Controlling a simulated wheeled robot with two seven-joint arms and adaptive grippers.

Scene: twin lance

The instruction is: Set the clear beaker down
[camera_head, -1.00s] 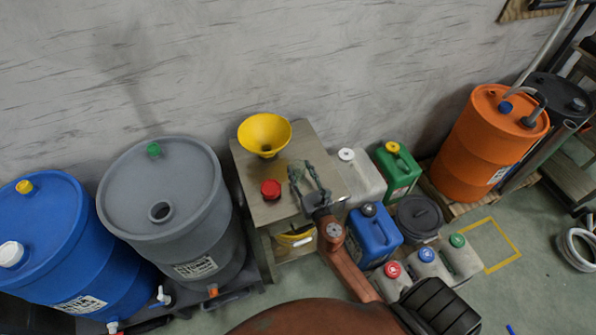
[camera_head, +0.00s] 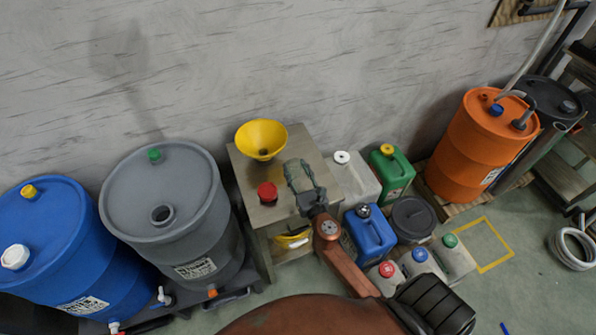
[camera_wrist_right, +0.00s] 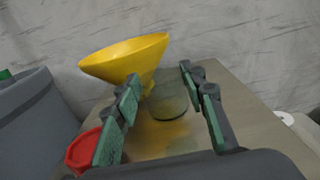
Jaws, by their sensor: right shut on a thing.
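The clear beaker is see-through and hard to make out; its faint round outline (camera_wrist_right: 171,101) shows between the fingers in the right wrist view. My right gripper (camera_head: 299,176) is closed on it, over the right part of the small table top (camera_head: 297,142) in the head view. The fingers also show in the right wrist view (camera_wrist_right: 163,108), one on each side of the beaker. I cannot tell whether the beaker's base touches the table. My left gripper is not in view.
A yellow funnel (camera_head: 261,139) and a red cap-like thing (camera_head: 267,192) stand on the table, left of the gripper. A grey drum (camera_head: 165,205) is left of the table. A white canister (camera_head: 355,178) and a blue canister (camera_head: 369,235) stand to its right.

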